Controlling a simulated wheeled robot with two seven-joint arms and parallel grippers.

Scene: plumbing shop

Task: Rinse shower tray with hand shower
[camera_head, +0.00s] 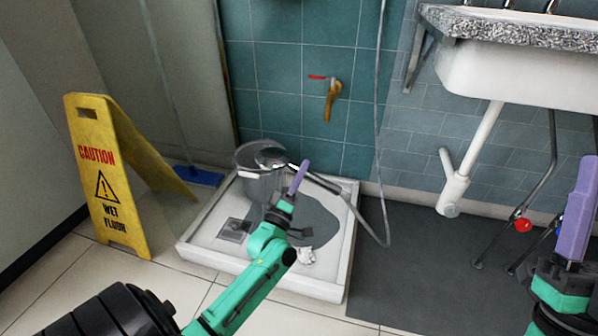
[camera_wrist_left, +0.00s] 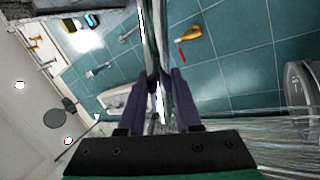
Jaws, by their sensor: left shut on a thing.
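The white shower tray (camera_head: 320,289) sits on the floor against the teal wall, with a dark wet patch (camera_head: 312,222) in it. My left gripper (camera_head: 300,178) is over the tray, shut on the hand shower (camera_head: 321,181). Its grey head (camera_head: 271,158) is in front of the bucket's rim. In the left wrist view the hand shower (camera_wrist_left: 158,95) runs between the purple fingers of my left gripper (camera_wrist_left: 163,95). Pale streaks like water spray fan out at the right there. My right gripper (camera_head: 577,210) is at the right edge; its jaw opening cannot be made out.
A grey bucket (camera_head: 261,184) stands in the tray's back left, near a square drain (camera_head: 235,229). A white crumpled scrap (camera_head: 306,256) lies near the front. The hose (camera_head: 380,130) hangs at right. A yellow caution sign (camera_head: 106,180) stands left; a sink (camera_head: 520,75) is at right.

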